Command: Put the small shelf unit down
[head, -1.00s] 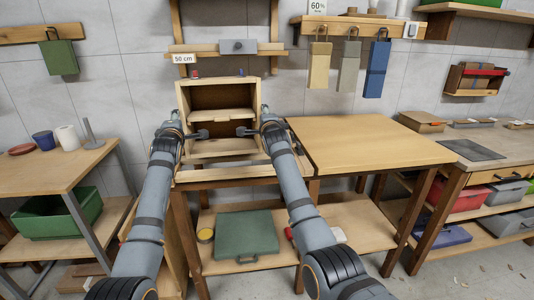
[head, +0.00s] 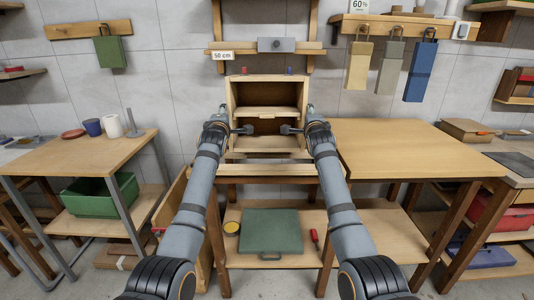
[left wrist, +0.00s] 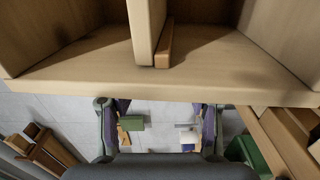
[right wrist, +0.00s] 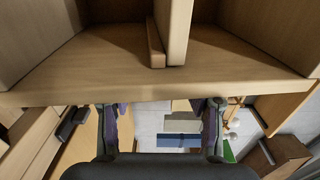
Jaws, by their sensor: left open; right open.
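The small shelf unit (head: 268,78) is a light wooden open-fronted box with inner boards, upright at the left end of the workbench in the head view. Its boards and an edge fill the upper part of the left wrist view (left wrist: 200,88) and the right wrist view (right wrist: 120,90). My left gripper (head: 243,130) and right gripper (head: 290,129) are in front of its opening, one toward each side. Both are open with nothing between the fingers; the spread fingers show in the left wrist view (left wrist: 158,108) and right wrist view (right wrist: 160,106). Whether they touch the unit is unclear.
The workbench top (head: 400,145) to the right is clear. Below are a green case (head: 270,230) and a yellow roll (head: 231,227). A side table (head: 70,165) with cups stands left. A wall rack (head: 264,51) is above the unit.

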